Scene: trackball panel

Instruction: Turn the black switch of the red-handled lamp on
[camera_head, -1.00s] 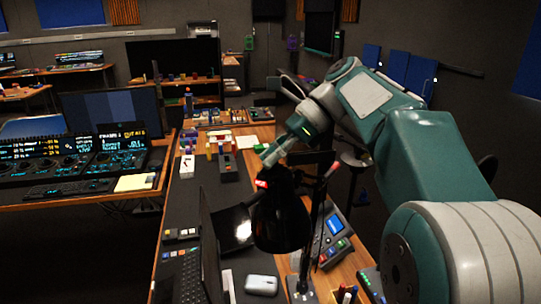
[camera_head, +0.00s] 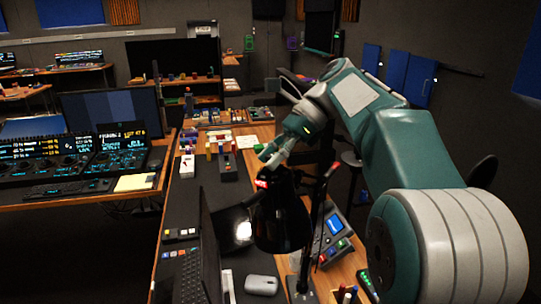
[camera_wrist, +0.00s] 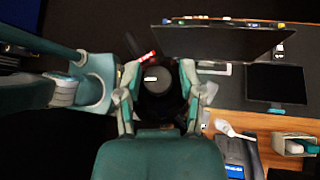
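The black lamp (camera_head: 284,222) stands on the near desk, its shade tilted downward. A red handle piece (camera_head: 331,171) shows at its right, and a small red spot (camera_head: 262,184) shows on its top left. My gripper (camera_head: 270,155) is just above the lamp head. In the wrist view, my gripper (camera_wrist: 158,92) is open, with one finger on each side of the dark lamp head (camera_wrist: 158,108). A red bar (camera_wrist: 146,56) lies just beyond the lamp head. A small pale mark (camera_wrist: 152,78) is on the lamp top; I cannot tell whether it is the switch.
Toy-like blocks (camera_head: 220,143) stand farther back on the desk. A console desk (camera_head: 80,170) is at left.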

